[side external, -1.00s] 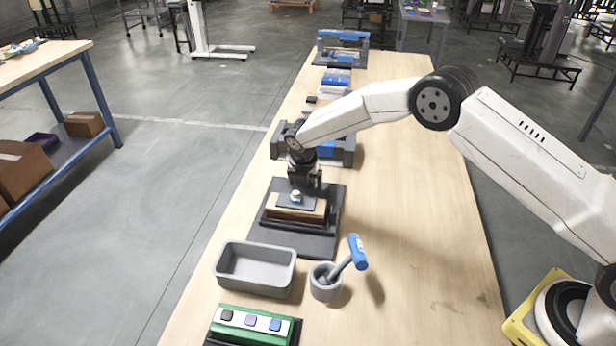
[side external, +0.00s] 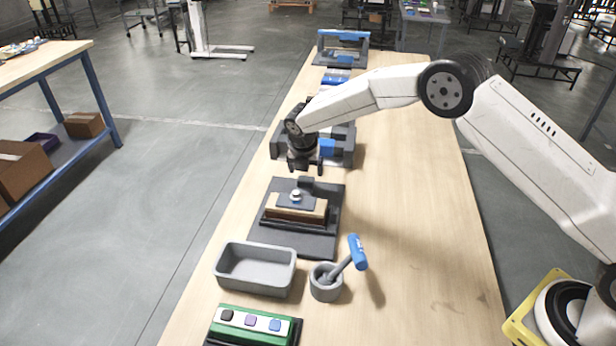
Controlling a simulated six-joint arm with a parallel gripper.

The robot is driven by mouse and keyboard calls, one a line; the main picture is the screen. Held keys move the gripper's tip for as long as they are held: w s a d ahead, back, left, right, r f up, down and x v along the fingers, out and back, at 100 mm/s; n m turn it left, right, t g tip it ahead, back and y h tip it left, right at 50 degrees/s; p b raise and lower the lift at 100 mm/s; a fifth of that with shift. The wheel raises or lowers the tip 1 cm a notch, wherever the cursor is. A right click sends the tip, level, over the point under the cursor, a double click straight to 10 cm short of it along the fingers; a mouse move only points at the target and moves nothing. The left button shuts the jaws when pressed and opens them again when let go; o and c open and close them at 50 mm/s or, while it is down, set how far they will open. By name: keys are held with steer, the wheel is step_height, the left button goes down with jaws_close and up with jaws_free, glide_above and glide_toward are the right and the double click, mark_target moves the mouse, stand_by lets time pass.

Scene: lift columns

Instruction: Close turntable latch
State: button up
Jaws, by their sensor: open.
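A black base (side external: 322,241) on the table carries a wooden block with a dark top plate and a small silver knob (side external: 296,195).
A grey tray (side external: 222,279), a grey mortar (side external: 325,289) with a blue-handled pestle (side external: 357,252) and a green button box (side external: 238,332) stand in front. A dark fixture with blue parts (side external: 344,150) stands behind my gripper. The table's right side is clear.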

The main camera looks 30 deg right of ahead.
steer(key=shift+r, duration=1.6)
